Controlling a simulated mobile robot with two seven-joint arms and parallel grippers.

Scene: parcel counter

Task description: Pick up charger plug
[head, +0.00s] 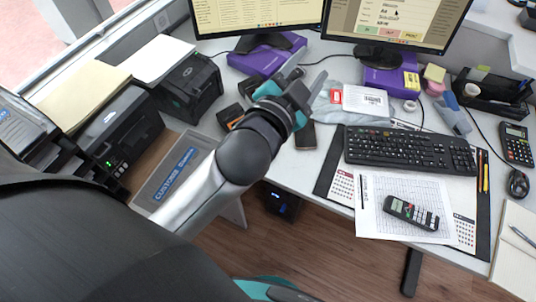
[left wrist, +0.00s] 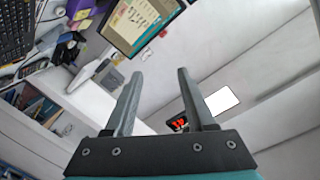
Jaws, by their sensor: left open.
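I cannot make out the charger plug for certain in either view. My left gripper (head: 311,70) reaches over the counter from the left, its two grey fingers apart and empty, pointing toward the monitors. In the left wrist view the left gripper (left wrist: 160,75) shows both fingers spread with nothing between them. Small black and orange items (head: 231,117) lie just left of the gripper, partly hidden by my arm. A dark flat item (head: 305,137) lies partly hidden below the gripper. My right gripper is not in view.
Purple boxes (head: 258,58) sit under the monitors. A grey bag with a white label (head: 365,100) lies right of the gripper. The keyboard (head: 410,149), a card terminal (head: 411,213) and papers fill the front. A black label printer (head: 190,88) stands left.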

